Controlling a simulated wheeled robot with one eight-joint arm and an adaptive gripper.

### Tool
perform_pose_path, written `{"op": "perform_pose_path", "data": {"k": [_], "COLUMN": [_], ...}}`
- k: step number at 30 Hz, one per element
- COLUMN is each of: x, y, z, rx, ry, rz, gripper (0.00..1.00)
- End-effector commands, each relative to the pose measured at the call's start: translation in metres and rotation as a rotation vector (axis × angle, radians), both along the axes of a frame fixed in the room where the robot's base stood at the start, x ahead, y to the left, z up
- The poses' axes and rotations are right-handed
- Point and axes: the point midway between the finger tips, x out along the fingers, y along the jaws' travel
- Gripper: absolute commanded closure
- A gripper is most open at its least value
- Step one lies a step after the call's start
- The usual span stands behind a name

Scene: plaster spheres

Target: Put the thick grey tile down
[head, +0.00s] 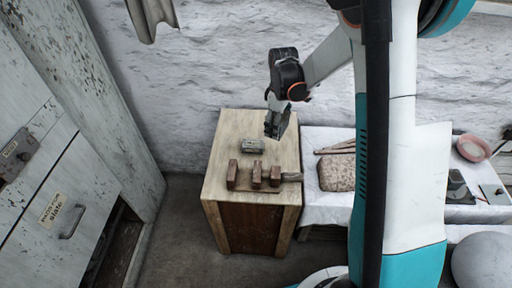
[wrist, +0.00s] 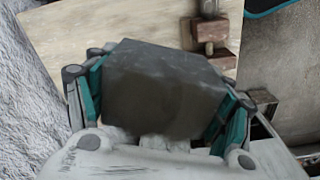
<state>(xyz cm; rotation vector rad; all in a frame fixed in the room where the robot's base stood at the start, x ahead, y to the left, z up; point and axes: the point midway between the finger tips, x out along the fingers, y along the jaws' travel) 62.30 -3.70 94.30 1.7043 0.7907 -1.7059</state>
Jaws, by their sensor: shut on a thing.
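The thick grey tile (wrist: 165,88) is held between the teal-lined fingers of my gripper (wrist: 160,100) in the wrist view and fills the middle of that view. In the head view my gripper (head: 276,122) hangs over the right back part of the wooden cabinet top (head: 222,182); the tile is hard to tell from the dark fingers there. Whether the tile touches the top cannot be told for sure, but it looks raised above it.
A small grey block (head: 252,146) lies on the cabinet top, left of my gripper. The top's left side is bare. A cloth-covered table (head: 325,205) with a speckled slab (head: 337,173) stands to the right.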

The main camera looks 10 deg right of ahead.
Motion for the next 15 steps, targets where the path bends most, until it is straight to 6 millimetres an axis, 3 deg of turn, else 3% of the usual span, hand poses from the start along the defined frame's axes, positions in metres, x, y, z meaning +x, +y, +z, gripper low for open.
{"op": "perform_pose_path", "data": {"k": [6, 15], "x": [0.022, 0.033], "y": [-0.013, -0.02], "z": [0.011, 0.009], "rx": [0.0, 0.0], "ry": [0.0, 0.0], "rz": [0.247, 0.386], "gripper": [0.54, 0.54]}}
